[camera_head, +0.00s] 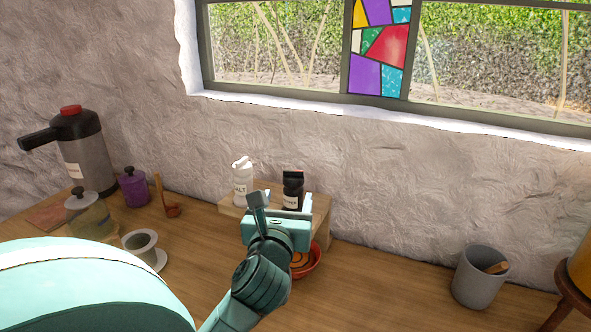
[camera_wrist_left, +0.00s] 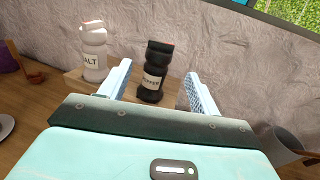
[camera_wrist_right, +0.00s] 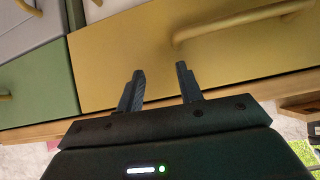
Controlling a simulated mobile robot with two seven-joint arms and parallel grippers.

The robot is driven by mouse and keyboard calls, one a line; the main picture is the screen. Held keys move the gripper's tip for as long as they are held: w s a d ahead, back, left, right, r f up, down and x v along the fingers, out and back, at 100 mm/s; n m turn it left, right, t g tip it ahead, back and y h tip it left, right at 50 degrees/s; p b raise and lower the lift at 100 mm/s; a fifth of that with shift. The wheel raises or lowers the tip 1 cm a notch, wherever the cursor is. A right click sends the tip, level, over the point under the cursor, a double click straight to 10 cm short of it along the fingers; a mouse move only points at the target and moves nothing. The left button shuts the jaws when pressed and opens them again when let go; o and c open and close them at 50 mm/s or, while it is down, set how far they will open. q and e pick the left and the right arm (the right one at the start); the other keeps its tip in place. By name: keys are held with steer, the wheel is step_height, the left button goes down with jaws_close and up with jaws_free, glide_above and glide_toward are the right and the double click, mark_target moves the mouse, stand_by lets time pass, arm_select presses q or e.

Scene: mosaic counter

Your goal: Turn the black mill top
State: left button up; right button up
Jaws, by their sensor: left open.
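The black pepper mill (camera_head: 292,188) stands upright on a small wooden riser (camera_head: 321,210) against the wall. Its black top (camera_wrist_left: 160,53) and its white label show in the left wrist view, between my finger lines and beyond the fingertips. My left gripper (camera_head: 281,206) is open and empty, just in front of the mill, with its fingers to either side of it and apart from it. The white salt mill (camera_head: 242,181) stands on the riser to the left. My right gripper (camera_wrist_right: 158,78) is open and empty in the right wrist view, facing yellow and green drawer fronts.
An orange-red bowl (camera_head: 307,262) sits below the riser, partly hidden by my left arm. A grey cup (camera_head: 480,278) stands at the right.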

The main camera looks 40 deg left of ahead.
mark_target(295, 174)
arm_select(q)
steer(key=p+x, duration=0.1)
steer(key=x, duration=1)
steer(key=shift+a+p, duration=0.1)
steer(key=shift+p, duration=0.2)
steer(key=shift+c, duration=0.3)
steer(key=c, duration=0.9)
